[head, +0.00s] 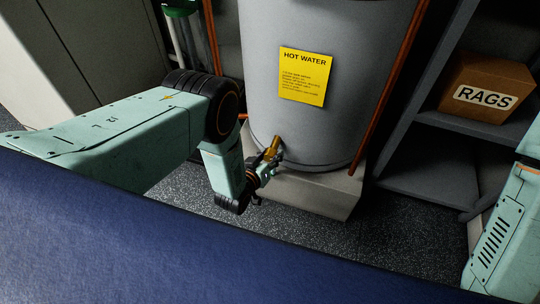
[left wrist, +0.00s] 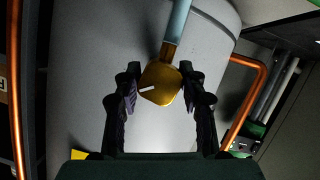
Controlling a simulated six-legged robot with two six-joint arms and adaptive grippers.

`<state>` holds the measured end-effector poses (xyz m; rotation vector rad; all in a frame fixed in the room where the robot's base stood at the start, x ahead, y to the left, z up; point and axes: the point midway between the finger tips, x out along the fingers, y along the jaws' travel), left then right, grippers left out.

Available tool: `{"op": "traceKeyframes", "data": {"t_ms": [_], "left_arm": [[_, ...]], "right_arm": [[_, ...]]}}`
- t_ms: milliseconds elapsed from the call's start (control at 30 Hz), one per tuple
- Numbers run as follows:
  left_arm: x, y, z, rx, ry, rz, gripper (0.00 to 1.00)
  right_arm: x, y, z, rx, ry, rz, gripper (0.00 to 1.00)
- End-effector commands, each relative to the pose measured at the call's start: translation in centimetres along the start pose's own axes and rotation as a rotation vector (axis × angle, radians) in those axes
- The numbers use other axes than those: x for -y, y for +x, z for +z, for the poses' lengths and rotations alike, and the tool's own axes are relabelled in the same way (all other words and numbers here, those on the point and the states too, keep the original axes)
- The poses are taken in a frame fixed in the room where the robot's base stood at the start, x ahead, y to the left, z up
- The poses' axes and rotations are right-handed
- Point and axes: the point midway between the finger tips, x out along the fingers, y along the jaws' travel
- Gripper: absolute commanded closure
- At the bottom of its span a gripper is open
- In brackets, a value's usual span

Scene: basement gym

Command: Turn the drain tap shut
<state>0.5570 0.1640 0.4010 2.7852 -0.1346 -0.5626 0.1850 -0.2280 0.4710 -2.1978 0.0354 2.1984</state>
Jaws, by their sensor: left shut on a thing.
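The brass drain tap (head: 271,147) sits low on the front of the grey hot water tank (head: 262,60). My left gripper (head: 266,166) reaches it from the left and front and is shut on the tap. In the left wrist view, the tap's rounded brass knob (left wrist: 162,77) lies between the two black fingers of the left gripper (left wrist: 160,88). A short white mark shows on the knob, pointing left and slightly down. A pale blue-grey pipe (left wrist: 178,22) runs up from the knob's brass stem. My right gripper is out of view; only part of that arm shows at the right.
The tank stands on a pale plinth (head: 320,190). Copper pipes (head: 388,85) run beside it. A yellow HOT WATER notice (head: 303,77) is on its front. A RAGS box (head: 485,88) sits on a shelf at the right. A blue surface (head: 150,245) fills the foreground.

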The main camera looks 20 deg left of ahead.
Motion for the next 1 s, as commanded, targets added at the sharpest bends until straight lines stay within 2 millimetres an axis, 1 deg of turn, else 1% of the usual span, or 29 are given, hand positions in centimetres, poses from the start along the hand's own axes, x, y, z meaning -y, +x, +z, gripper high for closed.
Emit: {"op": "traceKeyframes", "data": {"t_ms": [33,600,800,1000], "left_arm": [[0.2,0.0,0.2,0.001,-0.04,0.014,0.9],[0.2,0.0,0.3,0.001,-0.538,0.222,0.9],[0.2,0.0,0.3,0.001,-0.694,0.286,0.9],[0.2,0.0,0.3,0.002,-0.815,0.335,0.9]], "right_arm": [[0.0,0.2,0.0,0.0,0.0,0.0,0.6],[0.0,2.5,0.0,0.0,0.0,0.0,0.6],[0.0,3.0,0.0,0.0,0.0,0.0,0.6],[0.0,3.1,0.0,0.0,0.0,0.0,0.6]]}}
